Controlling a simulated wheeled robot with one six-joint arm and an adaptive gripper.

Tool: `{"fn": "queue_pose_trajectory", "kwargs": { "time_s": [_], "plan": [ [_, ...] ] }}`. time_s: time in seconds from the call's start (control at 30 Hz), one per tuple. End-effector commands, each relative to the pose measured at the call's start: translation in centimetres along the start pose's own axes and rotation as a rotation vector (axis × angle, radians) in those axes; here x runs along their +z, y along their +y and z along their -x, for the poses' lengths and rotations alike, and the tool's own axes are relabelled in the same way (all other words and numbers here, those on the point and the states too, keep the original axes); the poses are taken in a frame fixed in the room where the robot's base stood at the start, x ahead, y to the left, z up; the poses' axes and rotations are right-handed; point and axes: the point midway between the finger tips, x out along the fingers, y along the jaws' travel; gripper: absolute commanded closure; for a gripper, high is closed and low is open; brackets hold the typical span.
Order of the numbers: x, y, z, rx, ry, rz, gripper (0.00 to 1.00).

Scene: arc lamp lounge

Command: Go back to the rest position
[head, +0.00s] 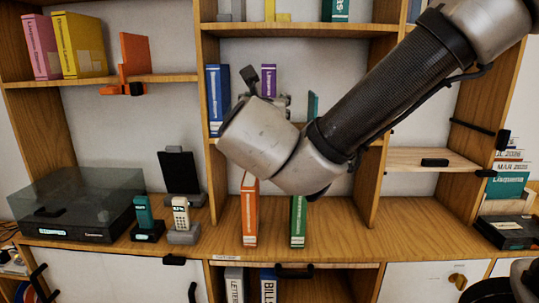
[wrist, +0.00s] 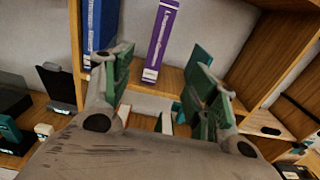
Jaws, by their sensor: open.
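My gripper (wrist: 165,75) is open and empty, its two fingers with green pads spread apart in the wrist view. In the head view its fingers (head: 265,95) show only in part behind my wrist, in front of the middle shelf. A purple book (wrist: 164,40) stands upright beyond the gap between the fingers; it also shows in the head view (head: 268,80). A blue book (head: 217,98) stands to its left. A teal book (wrist: 201,63) leans to the right, partly hidden by the right finger.
An orange book (head: 249,212) and a green book (head: 298,220) stand on the counter below my wrist. A turntable (head: 75,205) and cordless phones (head: 181,212) are at the left. A small right-hand shelf (head: 405,158) is mostly bare. Wooden uprights (head: 212,160) flank the arm.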

Motion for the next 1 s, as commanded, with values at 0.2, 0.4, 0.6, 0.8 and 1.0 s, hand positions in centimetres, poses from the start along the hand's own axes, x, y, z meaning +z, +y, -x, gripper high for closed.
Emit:
{"fn": "queue_pose_trajectory", "kwargs": {
  "time_s": [0.2, 0.4, 0.6, 0.8, 1.0],
  "plan": [
    [-1.7, -1.4, -0.5, -0.056, 0.073, -0.130, 0.41],
    [-4.3, -3.8, -0.8, -0.161, 0.169, -0.250, 0.41],
    [-7.5, -8.5, -0.4, -0.355, 0.299, -0.463, 0.41],
    [-11.3, -17.6, 1.4, -0.730, 0.426, -0.839, 0.41],
    [-15.8, -28.4, 8.7, -1.362, 0.470, -1.548, 0.41]
  ]
}}
